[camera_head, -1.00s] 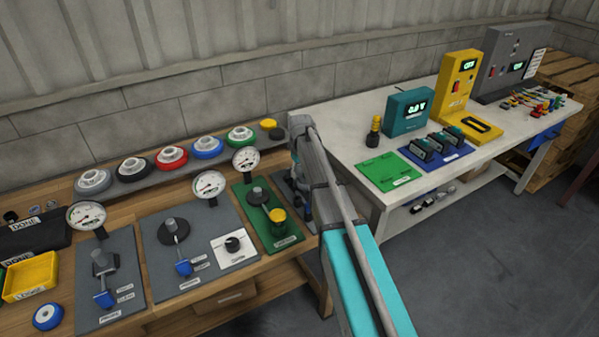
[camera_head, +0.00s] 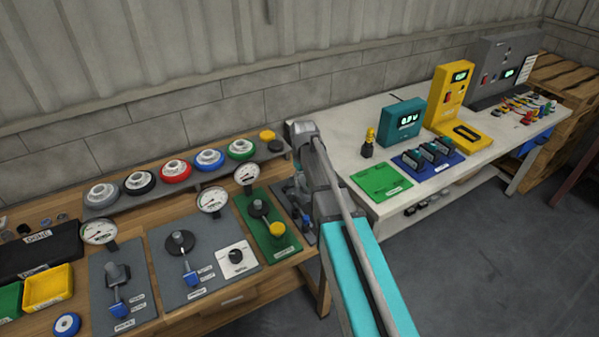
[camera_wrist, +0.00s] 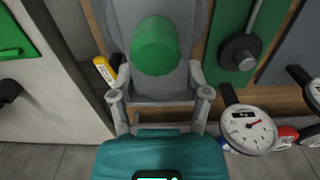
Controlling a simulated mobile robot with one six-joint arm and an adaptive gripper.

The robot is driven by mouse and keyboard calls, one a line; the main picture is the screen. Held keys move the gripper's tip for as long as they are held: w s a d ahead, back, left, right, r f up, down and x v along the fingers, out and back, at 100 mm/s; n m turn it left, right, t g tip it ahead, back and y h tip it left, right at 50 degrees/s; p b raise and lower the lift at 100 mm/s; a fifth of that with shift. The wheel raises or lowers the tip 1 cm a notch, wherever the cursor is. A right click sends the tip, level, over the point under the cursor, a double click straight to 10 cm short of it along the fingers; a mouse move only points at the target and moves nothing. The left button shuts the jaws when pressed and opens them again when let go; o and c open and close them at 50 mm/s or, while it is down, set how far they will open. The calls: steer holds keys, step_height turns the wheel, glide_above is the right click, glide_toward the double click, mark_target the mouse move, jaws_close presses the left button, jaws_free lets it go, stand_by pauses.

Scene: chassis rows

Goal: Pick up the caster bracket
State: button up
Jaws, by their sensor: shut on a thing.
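The thing in my gripper (camera_wrist: 160,97) shows in the wrist view as a green cylinder (camera_wrist: 155,47) in front of a grey body, between the two grey fingers. I take it to be the caster bracket, but its full outline is hard to tell from the grey gripper parts. My gripper is shut on it, and the fingertips are not clearly seen. In the head view my own arm covers the gripper and what it holds, at the right end of the wooden bench (camera_head: 190,318).
A grey rail (camera_head: 110,205) holds several coloured wheels along the wall. Dial gauges (camera_head: 211,199) stand beside panels with posts. A green panel (camera_head: 270,243) lies left of my arm. To the right is a white table (camera_head: 365,112) with a teal meter (camera_head: 403,123) and yellow station (camera_head: 452,95).

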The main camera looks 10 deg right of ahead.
mark_target(308, 191)
steer(key=s+r, duration=0.1)
steer(key=s, duration=0.1)
steer(key=s+p, duration=0.1)
steer(key=s, duration=0.1)
steer(key=s+r+p, duration=0.1)
steer(key=s, duration=0.1)
steer(key=shift+s+r, duration=0.1)
steer(key=shift+r, duration=0.25)
steer(key=shift+r, duration=0.1)
steer(key=shift+r+p, duration=2.15)
steer(key=shift+p, duration=0.15)
